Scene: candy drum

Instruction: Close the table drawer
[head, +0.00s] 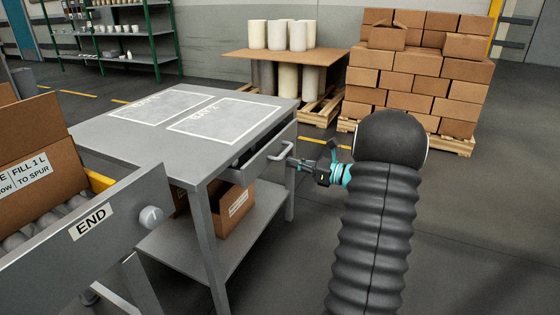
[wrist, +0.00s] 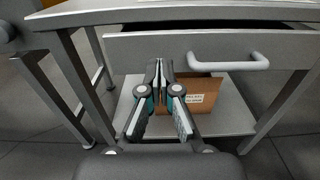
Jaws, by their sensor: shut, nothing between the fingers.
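The grey table (head: 215,115) has a drawer (head: 262,163) in its right side, and the drawer stands partly open. In the wrist view the drawer front (wrist: 150,50) lies across the upper middle, with a dark gap above it under the tabletop. Its pale bar handle (wrist: 228,62) is right of centre; the handle (head: 282,140) also shows in the head view. My gripper (head: 292,162) is shut and empty, close in front of the drawer. In the wrist view my gripper (wrist: 158,66) points at the drawer front, left of the handle. I cannot tell whether it touches.
A cardboard box (head: 235,208) sits on the table's lower shelf (head: 165,243). A roller conveyor marked END (head: 90,222) stands at the left. Stacked cartons (head: 415,80) and a pallet of white drums (head: 285,35) stand behind. The floor to the right is clear.

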